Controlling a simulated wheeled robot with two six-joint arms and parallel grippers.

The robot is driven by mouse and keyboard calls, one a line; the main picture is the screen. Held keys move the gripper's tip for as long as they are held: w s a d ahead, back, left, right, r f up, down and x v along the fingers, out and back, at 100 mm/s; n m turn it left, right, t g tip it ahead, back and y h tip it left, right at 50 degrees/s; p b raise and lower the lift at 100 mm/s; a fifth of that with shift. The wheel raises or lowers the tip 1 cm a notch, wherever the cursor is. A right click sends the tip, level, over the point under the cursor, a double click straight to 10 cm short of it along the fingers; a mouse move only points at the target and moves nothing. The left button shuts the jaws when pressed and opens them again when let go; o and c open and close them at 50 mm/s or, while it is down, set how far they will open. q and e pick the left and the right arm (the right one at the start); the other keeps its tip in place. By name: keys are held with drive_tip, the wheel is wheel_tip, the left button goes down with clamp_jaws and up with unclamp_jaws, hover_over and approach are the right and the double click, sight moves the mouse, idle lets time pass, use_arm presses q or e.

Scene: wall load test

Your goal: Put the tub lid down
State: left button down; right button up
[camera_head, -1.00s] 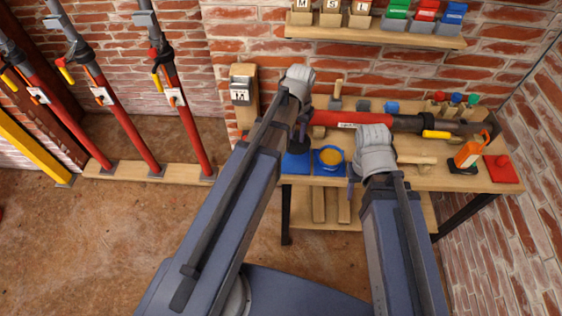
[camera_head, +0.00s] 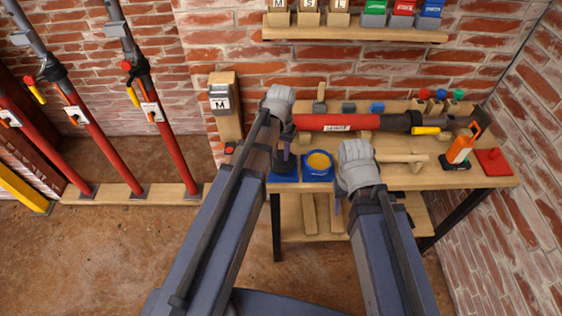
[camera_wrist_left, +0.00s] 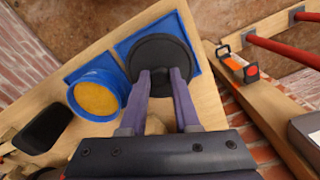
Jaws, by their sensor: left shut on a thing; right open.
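The black round tub lid (camera_wrist_left: 160,62) has a knob, and my left gripper (camera_wrist_left: 167,82) is shut on it. The lid is over a blue square mat (camera_wrist_left: 199,70) on the bench; I cannot tell whether it touches. In the head view the lid (camera_head: 285,165) is a dark patch on that mat, below my left gripper (camera_head: 287,152). The blue tub (camera_wrist_left: 117,77) with yellow contents stands uncovered beside it, and the tub also shows in the head view (camera_head: 319,177). My right gripper (camera_head: 339,207) is open near the bench's front edge, its fingers partly hidden.
A red prop (camera_head: 340,122) lies along the bench (camera_head: 425,180). An orange-and-black tool (camera_head: 459,150) and a red pad (camera_head: 493,162) are at the right. A wall shelf (camera_head: 355,33) holds several bins. Red props (camera_head: 168,145) lean on the wall at the left.

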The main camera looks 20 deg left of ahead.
sight(281, 156)
use_arm(q)
drive_tip(key=shift+f+b, duration=1.45)
drive_tip(key=shift+f, duration=0.25)
drive_tip(key=shift+f, duration=0.15)
drive_tip(key=c, duration=0.6)
unclamp_jaws()
drive_tip(key=shift+c, duration=0.2)
wheel_tip(281, 156, up, 12)
drive_tip(key=p, duration=1.2)
drive_tip(key=s+d+m+y, duration=0.1)
drive_tip(key=s+d+m, duration=0.1)
drive_tip(key=s+d, duration=0.8)
drive_tip(key=s, duration=0.4)
drive_tip(key=shift+s+d+r+m, duration=0.15)
drive_tip(key=shift+d+r+m, duration=0.1)
drive_tip(key=shift+m, duration=0.05)
